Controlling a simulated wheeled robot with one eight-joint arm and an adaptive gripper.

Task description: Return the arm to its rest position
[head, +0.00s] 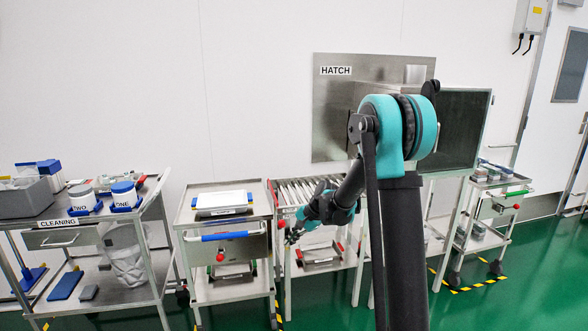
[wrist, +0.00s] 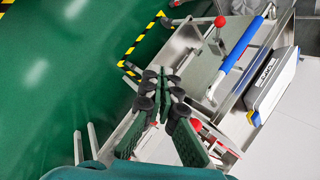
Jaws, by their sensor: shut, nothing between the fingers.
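My gripper (head: 292,236) hangs at the end of my raised and bent arm in the head view. It is in front of the roller-topped cart (head: 284,200), just right of the cart with the blue handle. In the wrist view my gripper (wrist: 163,78) has its dark green fingers together, with nothing between them. Its fingertips point toward the upper part of that picture, over the green floor and beside a steel cart (wrist: 240,82). My upper arm hides part of the hatch and of what stands below it.
The hatch (head: 335,120) is on the white wall behind my arm. A cart labelled CLEANING (head: 60,222) stands at left, holding tubs. The blue-handled cart (head: 222,237) carries a white labelled case (wrist: 272,80). Another cart (head: 500,186) stands at right. Green floor (head: 540,280) is clear at lower right.

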